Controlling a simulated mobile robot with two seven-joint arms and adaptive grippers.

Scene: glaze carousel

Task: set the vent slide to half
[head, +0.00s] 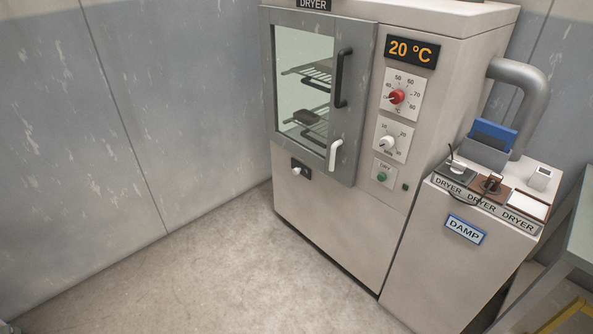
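The dryer (330,225) is a beige cabinet with a grey-framed glass door (357,110), which looks shut. Below the door is a small dark plate that looks like the vent slide (307,173). Its pale knob (296,171) sits toward the left part of the plate. Any marks on the plate are too small to read. Neither of my grippers can be made out in the head view.
The door has a black bar handle (342,78) and a white lever (335,154). Right of it are a 20 °C display (411,51), a red knob (397,97), a white knob (387,142) and a green button (382,176). A side cabinet (420,270) holds small items. The floor (215,270) in front is clear.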

